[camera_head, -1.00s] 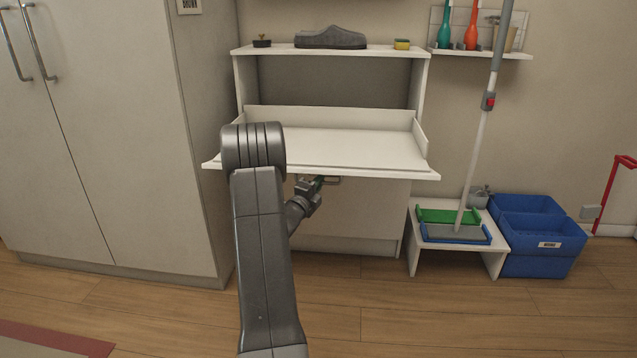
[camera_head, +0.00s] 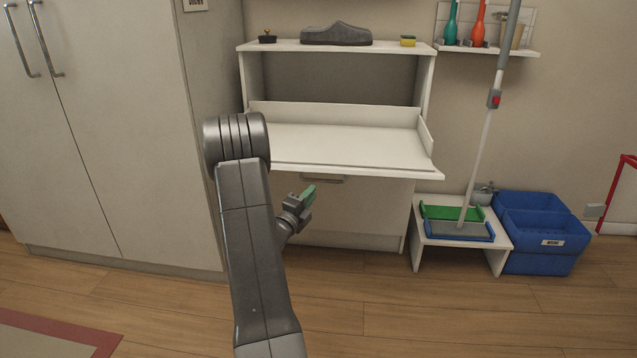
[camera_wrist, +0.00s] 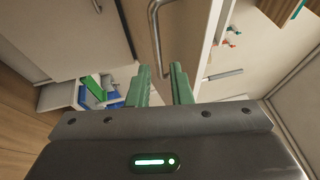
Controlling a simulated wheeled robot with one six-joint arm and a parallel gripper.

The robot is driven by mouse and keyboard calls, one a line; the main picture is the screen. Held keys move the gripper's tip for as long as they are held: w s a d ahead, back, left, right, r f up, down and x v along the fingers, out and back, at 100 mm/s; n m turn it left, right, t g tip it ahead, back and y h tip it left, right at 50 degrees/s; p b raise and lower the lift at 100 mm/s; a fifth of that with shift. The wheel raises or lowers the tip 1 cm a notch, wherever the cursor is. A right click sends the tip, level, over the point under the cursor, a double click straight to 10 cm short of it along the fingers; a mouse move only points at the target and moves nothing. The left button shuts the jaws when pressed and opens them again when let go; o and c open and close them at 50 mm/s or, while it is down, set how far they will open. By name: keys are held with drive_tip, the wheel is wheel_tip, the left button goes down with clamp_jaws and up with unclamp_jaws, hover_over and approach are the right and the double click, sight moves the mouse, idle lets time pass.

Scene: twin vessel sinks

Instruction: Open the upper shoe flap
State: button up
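The upper shoe flap (camera_head: 345,150) of the white shoe cabinet is folded down and sticks out about level, its inner tray facing up. A metal bar handle (camera_head: 322,178) shows just below its front edge. In the wrist view a handle (camera_wrist: 156,38) stands on a pale panel ahead of the fingers. My gripper (camera_head: 308,193) is below and in front of the flap, apart from the handle. In the wrist view its two green fingers (camera_wrist: 162,88) are apart with nothing between them.
A lower front panel (camera_head: 350,215) is upright under the flap. A grey shoe (camera_head: 336,34) sits on the cabinet top. A tall wardrobe (camera_head: 110,130) stands at left. A low white stool (camera_head: 425,240), mop (camera_head: 480,140) and blue crates (camera_head: 545,235) stand at right. Floor in front is clear.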

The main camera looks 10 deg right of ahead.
sight(322, 181)
drive_tip(key=v, duration=0.5)
drive_tip(key=shift+s+p, duration=0.15)
drive_tip(key=shift+p, duration=0.15)
drive_tip(key=b+x, duration=0.3)
drive_tip(key=x, duration=1)
drive_tip(key=shift+w+d, duration=0.25)
drive_tip(key=shift+w, duration=0.1)
drive_tip(key=shift+r, duration=0.1)
drive_tip(key=shift+a, duration=0.1)
